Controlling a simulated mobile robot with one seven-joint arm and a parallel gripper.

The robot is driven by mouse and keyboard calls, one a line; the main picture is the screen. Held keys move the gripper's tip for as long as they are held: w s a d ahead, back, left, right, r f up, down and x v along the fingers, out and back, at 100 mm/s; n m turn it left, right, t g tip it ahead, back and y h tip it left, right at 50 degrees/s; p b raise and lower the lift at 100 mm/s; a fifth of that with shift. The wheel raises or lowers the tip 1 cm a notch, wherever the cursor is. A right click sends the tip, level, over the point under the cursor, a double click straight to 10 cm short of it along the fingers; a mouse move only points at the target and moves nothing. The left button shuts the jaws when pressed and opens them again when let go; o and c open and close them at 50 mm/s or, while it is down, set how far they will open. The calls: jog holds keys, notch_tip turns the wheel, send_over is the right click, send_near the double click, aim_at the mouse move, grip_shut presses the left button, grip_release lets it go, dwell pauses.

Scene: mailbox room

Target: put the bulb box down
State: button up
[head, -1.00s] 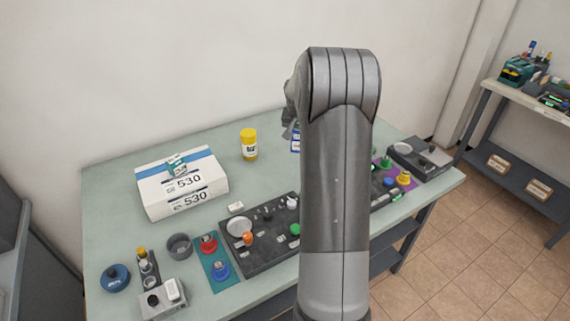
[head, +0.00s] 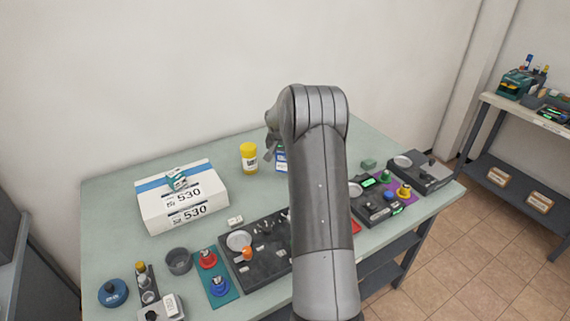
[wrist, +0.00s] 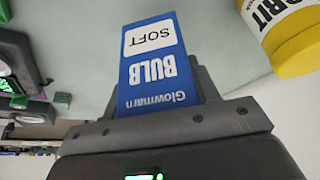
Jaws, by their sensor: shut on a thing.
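The bulb box (wrist: 157,62) is blue with a white label reading SOFT and the words BULB and Glowmarn, upside down in the wrist view. My gripper (wrist: 160,85) is shut on it, with a dark finger at each side. In the head view a small blue part of the bulb box (head: 281,157) shows left of my arm, by the yellow bottle. My arm hides most of it and my gripper there. I cannot tell whether the box touches the table (head: 120,215).
The yellow bottle (head: 249,158) stands close to the box; it also shows in the wrist view (wrist: 296,38). A white box marked 530 (head: 182,200) is at left. A dark control panel (head: 258,262) and several small devices line the front. Bare tabletop lies around the bottle.

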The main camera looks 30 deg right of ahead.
jog(key=shift+f, duration=1.95)
jog(key=shift+f, duration=0.15)
jog(key=o, duration=1)
